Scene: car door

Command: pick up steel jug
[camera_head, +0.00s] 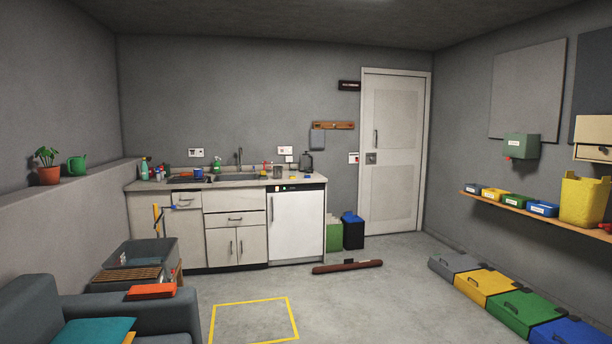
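A small grey metallic vessel (278,172) stands upright on the right part of the kitchen counter, in front of the wall socket. It looks like the steel jug, but it is too small to see a handle or spout. A dark kettle-like thing (306,161) stands behind it to the right. My gripper is not in view, and no part of my arm shows near the counter.
The counter (144,185) also holds a sink, bottles and small items. A brown roll (347,267) lies on the floor before the bins (353,232). A sofa (35,310) and grey tub (150,256) stand left. Coloured boxes (483,285) line the right wall.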

